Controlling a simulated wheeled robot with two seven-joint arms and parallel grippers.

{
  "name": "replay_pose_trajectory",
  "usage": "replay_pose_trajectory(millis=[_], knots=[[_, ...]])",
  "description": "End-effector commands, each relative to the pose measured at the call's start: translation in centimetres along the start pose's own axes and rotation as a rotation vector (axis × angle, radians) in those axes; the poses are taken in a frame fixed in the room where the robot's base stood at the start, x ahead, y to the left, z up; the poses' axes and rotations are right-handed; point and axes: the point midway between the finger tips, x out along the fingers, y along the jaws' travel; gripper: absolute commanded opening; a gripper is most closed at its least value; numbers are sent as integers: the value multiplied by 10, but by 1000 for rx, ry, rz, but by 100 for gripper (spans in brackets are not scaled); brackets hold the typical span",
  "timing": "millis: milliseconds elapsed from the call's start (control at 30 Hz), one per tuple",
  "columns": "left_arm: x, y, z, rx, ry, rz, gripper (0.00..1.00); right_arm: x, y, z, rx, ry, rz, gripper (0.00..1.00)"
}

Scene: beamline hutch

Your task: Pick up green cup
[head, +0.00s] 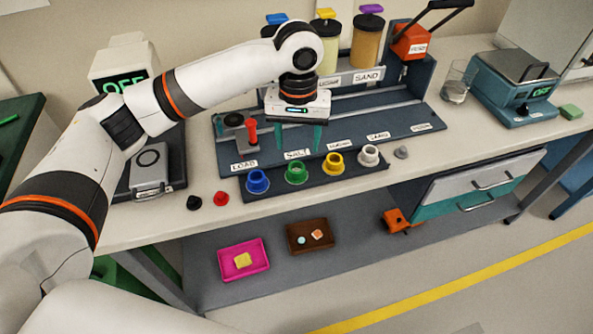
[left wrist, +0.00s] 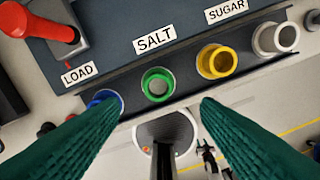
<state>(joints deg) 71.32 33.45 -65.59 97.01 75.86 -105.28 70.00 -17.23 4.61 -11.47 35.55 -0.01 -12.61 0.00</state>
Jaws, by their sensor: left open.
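The green cup (head: 296,172) stands upright in a dark rack on the bench, between a blue cup (head: 258,181) and a yellow cup (head: 333,164). In the left wrist view the green cup (left wrist: 158,84) shows open side up, below the SALT label. My left gripper (head: 303,138) points down above and behind the cup row in the head view. Its two green fingers (left wrist: 160,125) are spread apart with nothing between them, and they do not touch the green cup.
A white cup (head: 369,156) ends the cup row. Behind stands the labelled dispenser base (head: 390,120) with a red lever (head: 252,131). Black and red stoppers (head: 221,198) lie at the front left. A pink tray (head: 263,253) and brown tray (head: 296,245) sit on the lower shelf.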

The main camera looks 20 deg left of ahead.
Motion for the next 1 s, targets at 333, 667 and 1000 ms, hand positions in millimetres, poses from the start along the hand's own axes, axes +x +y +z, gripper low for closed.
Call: replay_pose_trajectory(millis=[333,667,1000], knots=[[36,1,0,0,-1,1,57,-2,0,1,0,-1,0,36],[80,3,1,2,-1,0,57,-5,0,1,1,-1,1,36],[83,3,1,3,-2,-1,48,-5,1,1,1,-1,1,36]])
